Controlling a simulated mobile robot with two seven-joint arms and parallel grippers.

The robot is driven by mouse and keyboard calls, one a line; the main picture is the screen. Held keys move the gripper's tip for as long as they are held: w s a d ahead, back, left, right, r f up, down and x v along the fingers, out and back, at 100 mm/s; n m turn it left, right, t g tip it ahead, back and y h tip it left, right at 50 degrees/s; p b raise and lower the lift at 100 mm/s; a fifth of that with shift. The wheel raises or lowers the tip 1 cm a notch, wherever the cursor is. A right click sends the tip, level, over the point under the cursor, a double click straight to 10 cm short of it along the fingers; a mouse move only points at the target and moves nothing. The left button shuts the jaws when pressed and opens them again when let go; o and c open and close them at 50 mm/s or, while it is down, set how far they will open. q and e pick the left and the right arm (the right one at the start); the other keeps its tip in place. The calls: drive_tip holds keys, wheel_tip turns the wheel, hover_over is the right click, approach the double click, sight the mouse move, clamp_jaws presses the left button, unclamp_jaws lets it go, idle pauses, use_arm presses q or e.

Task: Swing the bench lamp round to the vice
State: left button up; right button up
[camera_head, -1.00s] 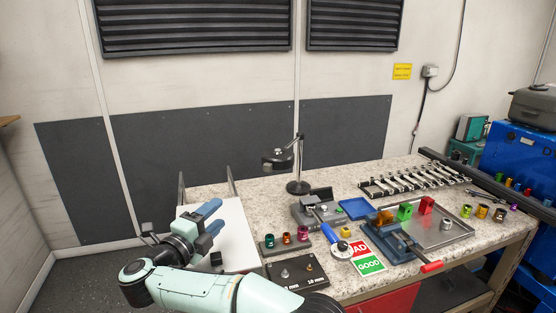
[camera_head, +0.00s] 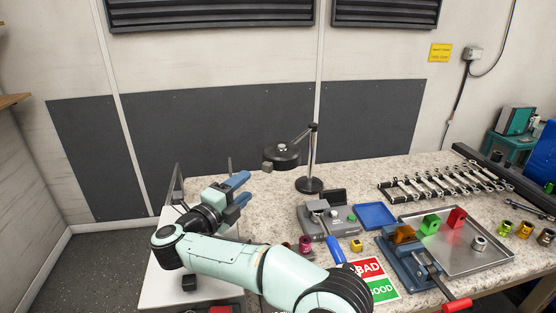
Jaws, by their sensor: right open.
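The black bench lamp (camera_head: 312,155) stands upright at the back of the bench on a round base. Its shade (camera_head: 284,158) hangs to the left of the post, on the side away from the vice. The blue vice (camera_head: 398,262) is at the front right of the lamp, with a red-tipped handle and an orange piece at its jaws. My right gripper (camera_head: 245,187) is open and empty, its blue fingers pointing right toward the lamp. It shows to the left of and below the shade, apart from it. My left gripper is not in view.
A grey device with a blue handle (camera_head: 322,222) and a blue tray (camera_head: 375,215) lie between lamp and vice. A metal tray (camera_head: 470,258) with coloured blocks and a wrench rack (camera_head: 435,182) are to the right. The bench left of the lamp base looks clear.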

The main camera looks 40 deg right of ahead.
sight(265, 169)
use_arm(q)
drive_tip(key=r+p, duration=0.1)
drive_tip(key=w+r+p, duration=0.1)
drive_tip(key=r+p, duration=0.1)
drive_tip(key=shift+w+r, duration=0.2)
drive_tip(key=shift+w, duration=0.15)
use_arm(e)
drive_tip(key=x, duration=1.3)
drive_tip(key=shift+w+d, duration=0.1)
